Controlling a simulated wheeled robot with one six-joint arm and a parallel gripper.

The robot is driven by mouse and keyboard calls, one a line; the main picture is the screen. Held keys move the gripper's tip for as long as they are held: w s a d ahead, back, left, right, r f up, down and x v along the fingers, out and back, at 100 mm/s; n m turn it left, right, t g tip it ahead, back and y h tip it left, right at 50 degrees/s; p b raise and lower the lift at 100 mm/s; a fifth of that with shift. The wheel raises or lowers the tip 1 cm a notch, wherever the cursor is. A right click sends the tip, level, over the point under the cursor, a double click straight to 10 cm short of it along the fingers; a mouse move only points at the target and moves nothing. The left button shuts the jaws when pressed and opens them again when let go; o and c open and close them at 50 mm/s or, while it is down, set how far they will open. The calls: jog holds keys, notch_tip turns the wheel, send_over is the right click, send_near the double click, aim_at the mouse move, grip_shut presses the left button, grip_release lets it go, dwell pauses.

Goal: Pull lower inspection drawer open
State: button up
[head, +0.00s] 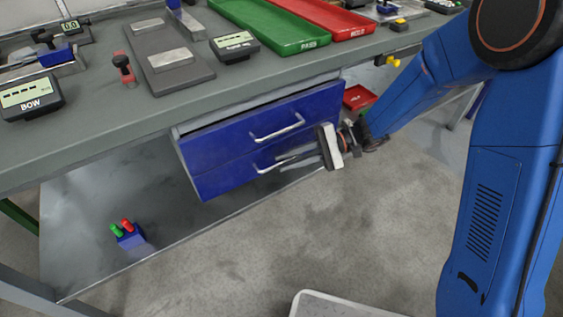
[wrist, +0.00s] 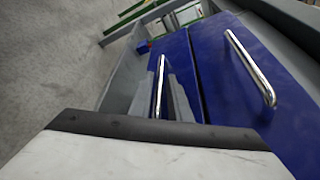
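The lower inspection drawer (head: 223,181) is the lower of two blue fronts under the bench, and it looks shut, about flush with the upper one. Its silver bar handle (head: 264,168) is partly hidden by my gripper (head: 283,160). My gripper reaches in from the right, its grey fingers pointing left at this handle. The fingers look apart, one on each side of the handle's line; contact cannot be made out. In the wrist view the lower handle (wrist: 160,86) stands just beyond the pale gripper body, which hides most of the fingers.
The upper drawer (head: 315,108) has its own handle (head: 277,128) close above my gripper; it also shows in the wrist view (wrist: 264,75). The bench top (head: 110,125) overhangs the drawers. A lower shelf (head: 190,225) lies beneath.

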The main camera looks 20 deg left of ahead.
jog(key=shift+x, duration=1.1)
jog(key=shift+c, duration=0.7)
grip_shut()
